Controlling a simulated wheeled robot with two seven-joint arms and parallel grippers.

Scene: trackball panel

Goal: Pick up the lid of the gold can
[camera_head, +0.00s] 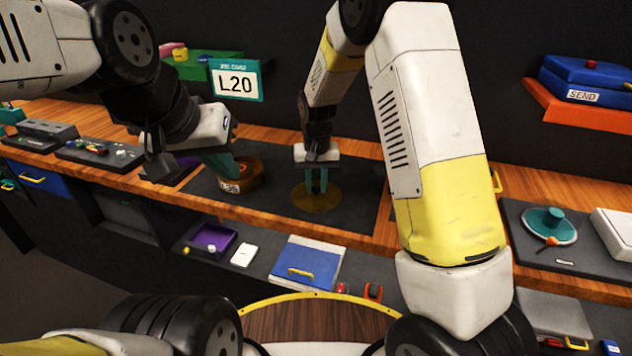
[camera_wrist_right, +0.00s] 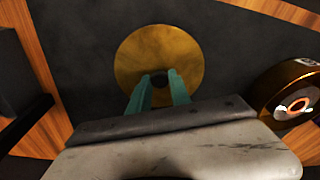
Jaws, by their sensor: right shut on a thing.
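A round gold lid (camera_head: 322,203) with a small dark knob lies at or just above the dark mat; whether it touches the mat I cannot tell. In the right wrist view the lid (camera_wrist_right: 192,50) shows from above. My right gripper (camera_head: 317,190) points down over the lid's middle, its teal fingers shut on the dark knob (camera_wrist_right: 160,77). A gold-brown can (camera_head: 246,180) with a pale label stands left of the lid and also shows in the right wrist view (camera_wrist_right: 272,95). My left gripper (camera_head: 228,172) is at the can's left side; its finger gap is unclear.
The dark mat (camera_head: 290,222) lies on the wooden counter. An L20 sign (camera_head: 236,82) stands behind it. Lower down are a purple tray (camera_head: 212,238) and a blue-lidded box (camera_head: 305,262).

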